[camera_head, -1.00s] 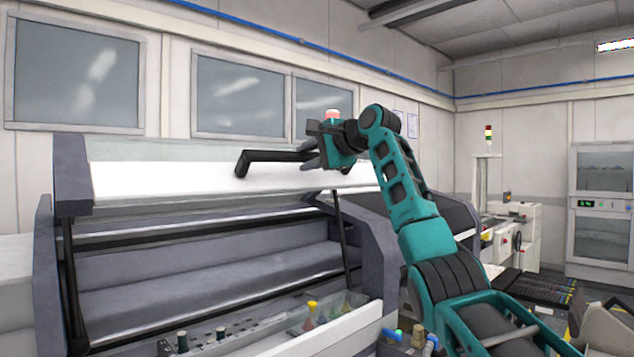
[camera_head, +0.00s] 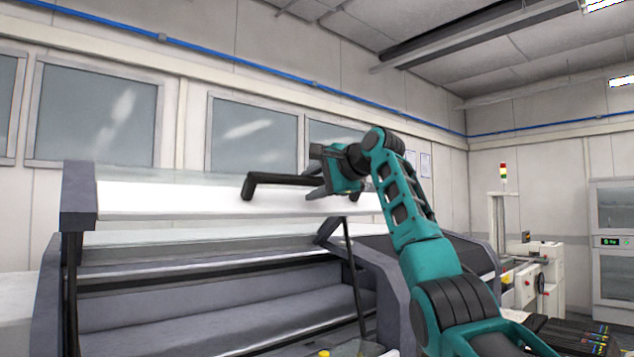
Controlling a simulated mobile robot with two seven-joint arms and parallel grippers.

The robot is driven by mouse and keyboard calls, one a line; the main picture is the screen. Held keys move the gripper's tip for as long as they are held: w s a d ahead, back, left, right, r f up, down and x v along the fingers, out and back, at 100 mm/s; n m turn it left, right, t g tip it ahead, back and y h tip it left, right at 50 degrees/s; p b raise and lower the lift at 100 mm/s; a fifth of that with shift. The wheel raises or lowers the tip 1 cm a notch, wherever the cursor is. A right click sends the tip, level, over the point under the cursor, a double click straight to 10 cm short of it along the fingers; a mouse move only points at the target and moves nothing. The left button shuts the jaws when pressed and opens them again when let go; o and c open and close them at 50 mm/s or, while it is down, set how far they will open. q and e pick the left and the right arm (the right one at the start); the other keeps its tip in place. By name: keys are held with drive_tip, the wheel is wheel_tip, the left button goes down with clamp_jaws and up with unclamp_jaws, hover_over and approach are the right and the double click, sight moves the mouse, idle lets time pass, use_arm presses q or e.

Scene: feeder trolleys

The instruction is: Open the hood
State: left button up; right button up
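The machine's hood (camera_head: 160,198) is raised, with a white front and grey ends. A strut on each side stands below it, and the grey bay under it is open to view. A black bar handle (camera_head: 285,181) sticks out from the hood front. My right gripper (camera_head: 318,192) is at the handle's right end, with a finger overlapping the bar. The fingertips are partly hidden, so I cannot tell whether they close on it. My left gripper is out of view.
The machine's grey side panel (camera_head: 385,285) stands beside my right arm. A white machine (camera_head: 535,285) and a signal tower (camera_head: 503,180) stand at the right. A windowed wall (camera_head: 190,110) is behind the hood.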

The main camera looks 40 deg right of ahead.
drive_tip(key=shift+o, duration=0.9)
drive_tip(key=shift+w+f, duration=0.1)
drive_tip(key=shift+f, duration=0.1)
drive_tip(key=shift+s+r+b, duration=0.1)
drive_tip(key=shift+s+b, duration=0.2)
drive_tip(key=shift+s, duration=0.1)
drive_tip(key=b+v, duration=0.3)
drive_tip(key=v, duration=0.9)
drive_tip(key=shift+r, duration=0.3)
drive_tip(key=shift+s+d, duration=0.1)
